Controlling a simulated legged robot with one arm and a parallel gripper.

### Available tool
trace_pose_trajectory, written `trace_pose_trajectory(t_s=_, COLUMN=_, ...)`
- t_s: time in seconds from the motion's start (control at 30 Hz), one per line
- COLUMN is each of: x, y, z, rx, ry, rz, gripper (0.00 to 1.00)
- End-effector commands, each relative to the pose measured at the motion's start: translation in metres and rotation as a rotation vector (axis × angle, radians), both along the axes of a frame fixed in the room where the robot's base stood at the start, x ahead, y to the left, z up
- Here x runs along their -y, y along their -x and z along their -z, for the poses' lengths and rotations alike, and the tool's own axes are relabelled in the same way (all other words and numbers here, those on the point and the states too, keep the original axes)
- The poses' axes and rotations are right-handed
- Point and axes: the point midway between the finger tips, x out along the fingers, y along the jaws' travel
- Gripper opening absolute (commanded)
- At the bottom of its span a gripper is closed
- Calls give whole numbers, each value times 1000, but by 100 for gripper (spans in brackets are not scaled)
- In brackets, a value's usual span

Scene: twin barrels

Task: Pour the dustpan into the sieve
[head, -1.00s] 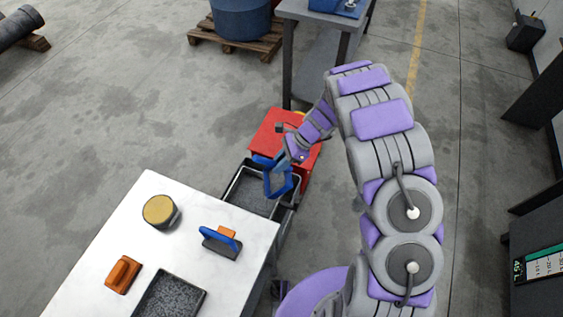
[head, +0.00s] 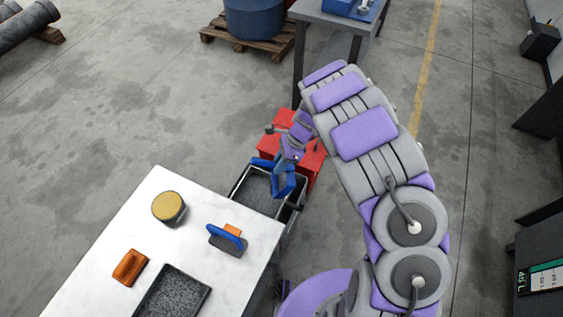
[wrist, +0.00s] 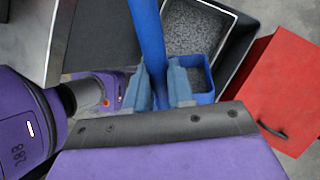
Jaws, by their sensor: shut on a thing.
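My gripper (head: 287,160) is shut on the blue handle of the dustpan (head: 284,182). In the wrist view the handle passes between the fingers (wrist: 161,85), and the dustpan's blue rim (wrist: 207,97) lies beyond them with grey speckled material inside. The dustpan appears tilted over the right side of a dark-rimmed rectangular box with a grey speckled inside, which looks like the sieve (head: 260,194). It also shows in the wrist view (wrist: 196,26). I cannot tell whether material is falling.
A white table (head: 120,233) at lower left holds a yellow-topped round thing (head: 168,208), a blue-handled tool (head: 227,239), an orange-handled tool (head: 130,266) and a dark speckled tray (head: 172,295). A red box (head: 308,170) stands behind the sieve. A grey table (head: 340,22) is farther back.

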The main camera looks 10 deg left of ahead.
Motion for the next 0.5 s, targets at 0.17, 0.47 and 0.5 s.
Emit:
trace_pose_trajectory(t_s=0.17, x=-5, y=1, z=-1, rx=8, ry=35, rz=-2, gripper=0)
trace_pose_trajectory(t_s=0.47, x=-12, y=2, z=-3, rx=18, ry=97, rz=-1, gripper=0)
trace_pose_trajectory(t_s=0.5, x=-13, y=3, z=-3, rx=20, ry=104, rz=-1, gripper=0)
